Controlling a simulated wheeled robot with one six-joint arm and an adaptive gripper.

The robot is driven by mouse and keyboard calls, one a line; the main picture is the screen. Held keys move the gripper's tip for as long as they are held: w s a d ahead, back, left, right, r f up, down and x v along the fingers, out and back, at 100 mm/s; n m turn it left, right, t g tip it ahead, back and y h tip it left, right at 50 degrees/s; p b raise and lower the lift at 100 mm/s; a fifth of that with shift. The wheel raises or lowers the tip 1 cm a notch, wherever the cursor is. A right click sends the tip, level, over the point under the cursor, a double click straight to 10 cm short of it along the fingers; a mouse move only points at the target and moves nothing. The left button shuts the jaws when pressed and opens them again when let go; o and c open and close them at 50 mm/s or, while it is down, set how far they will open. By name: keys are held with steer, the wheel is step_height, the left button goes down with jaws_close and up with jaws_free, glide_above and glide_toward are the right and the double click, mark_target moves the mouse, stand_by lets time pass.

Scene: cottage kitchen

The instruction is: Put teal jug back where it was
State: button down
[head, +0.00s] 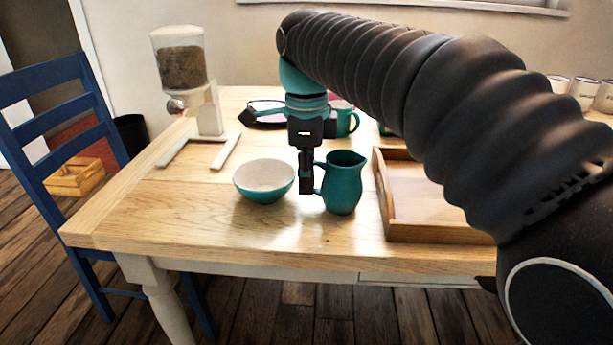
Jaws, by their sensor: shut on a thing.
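The teal jug (344,184) is upright at the front middle of the wooden table (150,215), with its handle towards the left. My gripper (307,187) points down at the jug's left side and is shut on its handle. The fingers partly hide the handle. I cannot tell whether the jug's base touches the table or is slightly above it. A teal bowl (264,183) with a pale inside stands just left of my gripper. A wooden tray (440,232) lies close to the right of the jug.
A cereal dispenser (183,75) on a white stand is at the back left. A teal mug (346,119) and a dark item (262,115) stand behind my gripper. White cups (582,92) are at the far right. A blue chair (62,125) is at the left. The table's front left is clear.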

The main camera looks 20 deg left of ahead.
steer(key=c, duration=1.2)
jaws_free()
step_height(320, 180, up, 12)
steer(key=shift+r+p, duration=0.1)
steer(key=shift+p, duration=1)
steer(key=s+d+f+n+t, duration=0.1)
steer(key=d+f+n, duration=0.1)
steer(key=d, duration=0.4)
steer(key=s+d+f+n, duration=0.1)
steer(key=d+f+n, duration=0.1)
steer(key=d, duration=0.5)
steer(key=s+d+f+n+t+y, duration=0.1)
steer(key=d+f+n, duration=0.1)
steer(key=d, duration=0.4)
steer(key=shift+d+n+t, duration=0.2)
steer(key=shift+n+t, duration=0.1)
steer(key=shift+n, duration=0.3)
steer(key=s+d+f+n+t, duration=0.1)
steer(key=s+d+f+n, duration=0.3)
steer(key=f, duration=0.4)
steer(key=s+d+f+n+t+h, duration=0.1)
steer(key=s+d+f+n+t, duration=0.1)
steer(key=s+d+f+n, duration=0.2)
steer(key=s+d+f, duration=0.3)
steer(key=d+f, duration=0.1)
steer(key=shift+d, duration=0.35)
